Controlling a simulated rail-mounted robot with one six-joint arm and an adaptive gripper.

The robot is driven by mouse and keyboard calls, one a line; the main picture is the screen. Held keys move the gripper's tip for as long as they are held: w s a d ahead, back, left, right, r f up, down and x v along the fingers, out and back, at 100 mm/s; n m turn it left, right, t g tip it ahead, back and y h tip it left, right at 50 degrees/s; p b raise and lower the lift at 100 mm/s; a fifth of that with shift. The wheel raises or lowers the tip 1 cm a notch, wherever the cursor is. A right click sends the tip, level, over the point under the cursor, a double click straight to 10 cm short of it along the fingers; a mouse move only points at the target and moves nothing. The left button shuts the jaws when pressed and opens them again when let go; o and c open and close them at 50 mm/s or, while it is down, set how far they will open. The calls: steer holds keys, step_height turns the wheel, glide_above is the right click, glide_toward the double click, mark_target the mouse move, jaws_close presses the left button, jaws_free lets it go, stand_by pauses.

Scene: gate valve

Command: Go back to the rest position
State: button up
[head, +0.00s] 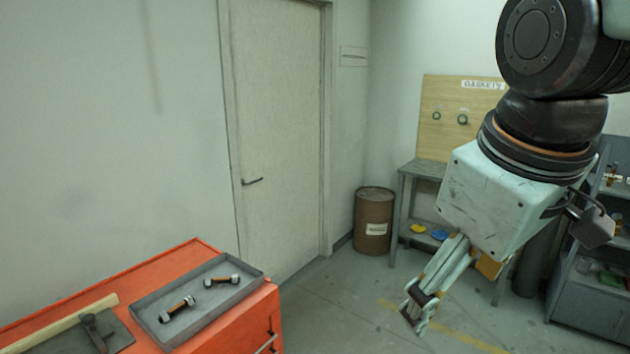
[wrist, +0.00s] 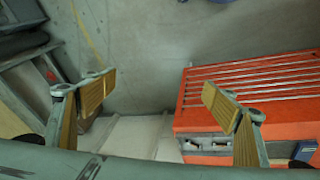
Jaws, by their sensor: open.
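My gripper (head: 418,308) hangs from my arm at the right of the head view, pointing down and to the left over open floor. It is to the right of the orange cabinet and touches nothing. In the wrist view my gripper (wrist: 155,92) has its two fingers with tan pads spread wide apart. Nothing is between them; floor shows in the gap. No gate valve shows in either view.
A brown barrel (head: 373,222), a grey workbench (head: 403,180) and a shelf (head: 590,312) stand behind. The floor (head: 330,310) between is clear.

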steer(key=s+f+m+b, duration=0.1)
steer(key=s+f+m, duration=0.1)
steer(key=s, duration=0.4)
steer(key=s+d+f+m, duration=0.1)
steer(key=s+m, duration=0.3)
steer(key=s, duration=0.2)
steer(key=shift+d+f+b, duration=0.3)
steer(key=shift+f+b, duration=0.05)
steer(key=shift+f, duration=0.05)
stand_by(0.5)
